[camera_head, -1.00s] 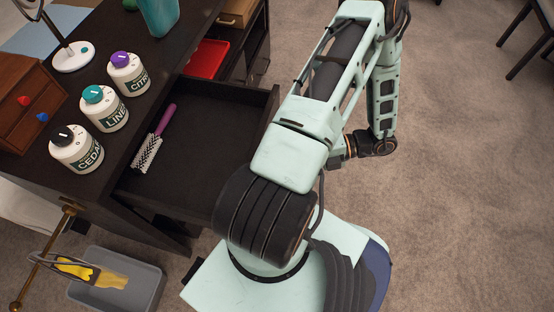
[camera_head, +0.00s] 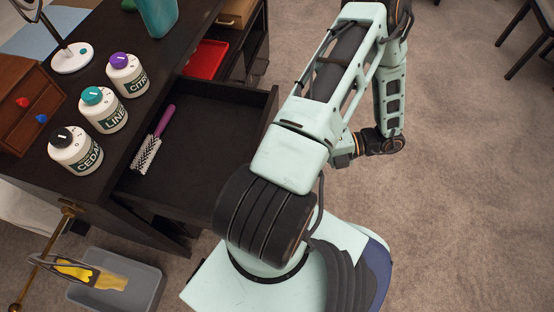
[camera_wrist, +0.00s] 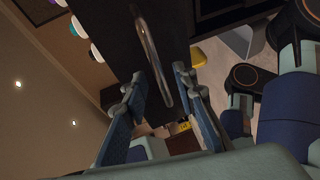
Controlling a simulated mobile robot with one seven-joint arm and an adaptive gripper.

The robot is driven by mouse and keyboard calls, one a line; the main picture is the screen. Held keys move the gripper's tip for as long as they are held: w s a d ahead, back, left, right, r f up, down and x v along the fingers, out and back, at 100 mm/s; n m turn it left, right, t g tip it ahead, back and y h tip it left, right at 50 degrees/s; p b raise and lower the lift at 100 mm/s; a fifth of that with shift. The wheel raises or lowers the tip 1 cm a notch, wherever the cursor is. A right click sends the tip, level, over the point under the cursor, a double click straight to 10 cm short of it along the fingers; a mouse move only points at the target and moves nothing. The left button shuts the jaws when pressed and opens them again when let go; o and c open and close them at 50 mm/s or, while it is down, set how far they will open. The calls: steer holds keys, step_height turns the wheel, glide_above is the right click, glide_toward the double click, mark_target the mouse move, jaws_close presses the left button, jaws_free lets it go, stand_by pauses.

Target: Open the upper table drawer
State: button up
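The upper table drawer (camera_head: 205,150) stands pulled out from the dark table (camera_head: 168,50) in the head view. A purple-handled brush (camera_head: 153,145) lies inside it. In the wrist view, a curved metal handle (camera_wrist: 151,50) on a dark front runs down toward the space between my fingers. My gripper (camera_wrist: 160,100) is open, with a clear gap between its two blue-grey fingers. I see no finger closed on the handle. In the head view my arm hides the drawer's right front part, and my gripper does not show.
Three labelled bottles (camera_head: 103,108), a small wooden chest (camera_head: 28,108) and a lamp base (camera_head: 73,57) stand on the table. A red tray (camera_head: 206,60) sits in an open compartment behind. A grey bin (camera_head: 140,280) stands on the floor.

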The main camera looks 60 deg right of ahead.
steer(key=v, duration=1)
steer(key=shift+r, duration=0.1)
